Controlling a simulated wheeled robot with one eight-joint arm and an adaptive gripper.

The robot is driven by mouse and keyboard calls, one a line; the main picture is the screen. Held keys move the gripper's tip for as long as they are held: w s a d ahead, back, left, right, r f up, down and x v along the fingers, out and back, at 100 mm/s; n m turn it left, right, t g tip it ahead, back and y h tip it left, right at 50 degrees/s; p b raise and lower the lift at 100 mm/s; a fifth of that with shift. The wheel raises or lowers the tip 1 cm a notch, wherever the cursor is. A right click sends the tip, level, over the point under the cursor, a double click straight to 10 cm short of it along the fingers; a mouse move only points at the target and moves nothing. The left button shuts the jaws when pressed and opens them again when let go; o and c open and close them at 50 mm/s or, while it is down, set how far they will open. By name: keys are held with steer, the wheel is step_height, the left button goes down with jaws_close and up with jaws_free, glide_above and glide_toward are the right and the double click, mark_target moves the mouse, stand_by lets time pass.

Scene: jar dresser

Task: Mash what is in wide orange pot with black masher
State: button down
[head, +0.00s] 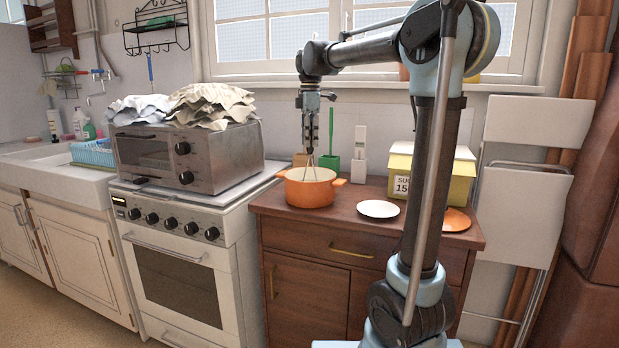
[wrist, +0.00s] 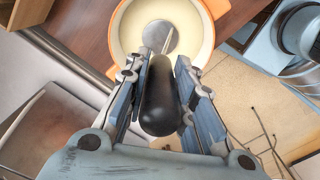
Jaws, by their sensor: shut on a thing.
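The wide orange pot (head: 300,192) stands on the wooden dresser's top, near its left end; its rim also shows in the wrist view (wrist: 210,38). Its contents are pale cream and look smooth. My gripper (head: 310,140) is above the pot, pointing down. In the wrist view my gripper (wrist: 160,64) is shut on the black handle of the masher (wrist: 159,100). The masher's round metal head (wrist: 159,38) is over or in the pale contents, within the rim; I cannot tell its exact depth. In the head view the pot's front wall hides the lower end of the masher.
A white plate (head: 378,209) lies right of the pot, and an orange plate (head: 456,221) is farther right. A yellow box (head: 463,180) and a green-handled utensil (head: 330,142) stand behind. A toaster oven (head: 222,160) sits on the white stove (head: 180,285) to the left.

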stand_by(0.4)
steer(key=shift+r, duration=5.05)
